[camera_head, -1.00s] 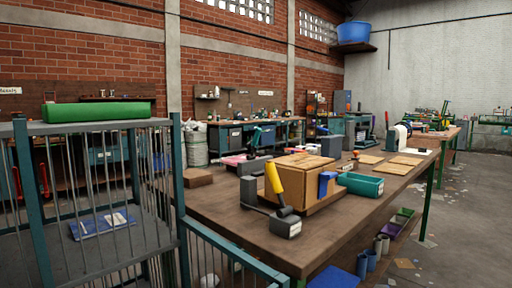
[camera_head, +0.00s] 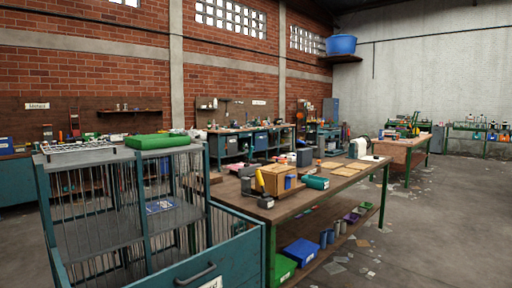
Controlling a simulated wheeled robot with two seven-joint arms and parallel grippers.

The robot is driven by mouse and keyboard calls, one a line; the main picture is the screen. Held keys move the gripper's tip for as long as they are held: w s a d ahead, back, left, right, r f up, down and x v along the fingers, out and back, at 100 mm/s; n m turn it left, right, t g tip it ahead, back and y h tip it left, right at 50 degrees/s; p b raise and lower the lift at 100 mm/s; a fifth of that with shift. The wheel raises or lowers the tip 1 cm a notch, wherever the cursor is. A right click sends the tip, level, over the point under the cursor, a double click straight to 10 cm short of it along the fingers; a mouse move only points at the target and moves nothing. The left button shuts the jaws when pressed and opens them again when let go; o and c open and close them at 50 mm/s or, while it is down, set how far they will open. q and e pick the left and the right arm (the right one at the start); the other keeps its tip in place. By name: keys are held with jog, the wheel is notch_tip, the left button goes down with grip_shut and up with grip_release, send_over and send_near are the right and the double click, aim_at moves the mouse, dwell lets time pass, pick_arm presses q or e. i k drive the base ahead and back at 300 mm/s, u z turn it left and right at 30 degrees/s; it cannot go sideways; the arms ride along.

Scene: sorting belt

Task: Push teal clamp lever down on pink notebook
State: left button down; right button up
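The pink notebook (camera_head: 235,167) is a small, partly hidden patch at the far left end of the wooden workbench (camera_head: 310,192). The teal clamp lever (camera_head: 252,155) stands raised beside it, above a dark clamp base; at this distance I cannot tell its exact angle. A yellow lever (camera_head: 259,180) on another clamp stands nearer, in front of a cardboard box (camera_head: 275,178). Neither of my grippers is in view.
A teal wire-sided cart (camera_head: 140,210) with a green box (camera_head: 157,141) on top fills the left foreground. Green (camera_head: 281,268) and blue (camera_head: 301,252) bins sit below. Floor at right is mostly free, with scattered scraps.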

aim_at(251, 149)
jog(key=z, duration=0.25)
jog(key=i, duration=0.25)
jog(key=z, duration=0.9)
jog(key=i, duration=2.2)
jog(key=u, duration=0.95)
